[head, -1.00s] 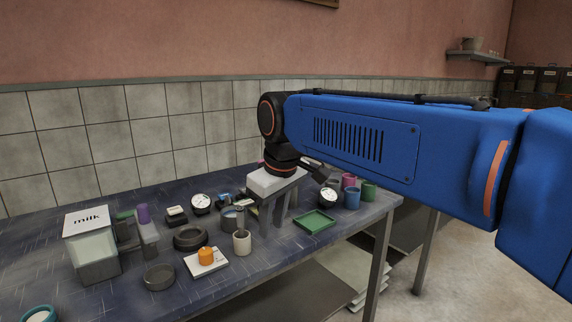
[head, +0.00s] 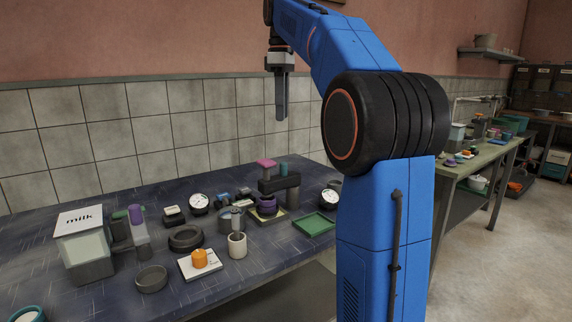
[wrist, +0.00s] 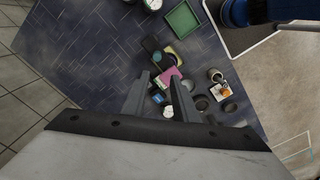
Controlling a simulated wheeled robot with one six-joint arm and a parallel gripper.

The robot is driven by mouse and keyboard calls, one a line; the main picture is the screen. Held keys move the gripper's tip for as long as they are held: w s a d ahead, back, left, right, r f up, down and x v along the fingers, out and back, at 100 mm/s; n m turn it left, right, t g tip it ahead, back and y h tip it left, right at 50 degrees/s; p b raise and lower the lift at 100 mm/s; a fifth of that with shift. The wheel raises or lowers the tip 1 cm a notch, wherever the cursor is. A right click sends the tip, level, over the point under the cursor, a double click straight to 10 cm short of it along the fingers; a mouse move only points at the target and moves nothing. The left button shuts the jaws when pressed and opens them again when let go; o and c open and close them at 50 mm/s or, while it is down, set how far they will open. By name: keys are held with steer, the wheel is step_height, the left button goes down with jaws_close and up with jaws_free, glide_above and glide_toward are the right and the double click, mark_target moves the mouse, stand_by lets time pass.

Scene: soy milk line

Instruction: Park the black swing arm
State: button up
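The black swing arm (head: 279,184) is a dark horizontal bar on a post at the back middle of the blue table. A pink block (head: 265,163) and a small teal cylinder (head: 284,169) sit on top of it. A purple round piece (head: 267,204) is below it, on a pale yellow-edged tray (head: 280,217). My gripper (head: 281,118) points down, well above the swing arm and apart from it. In the wrist view its two fingers (wrist: 160,78) are apart with nothing between them, and the pink block (wrist: 170,76) shows far below. The bar's hinge is hard to make out.
A milk dispenser (head: 86,245) stands at the left. A green tray (head: 314,224) lies to the right. The air around my gripper is clear.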

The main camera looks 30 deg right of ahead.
mark_target(284, 164)
steer(key=f, duration=1.7)
steer(key=shift+w+d, duration=0.3)
steer(key=shift+d, duration=0.1)
steer(key=shift+c, duration=0.5)
jaws_close()
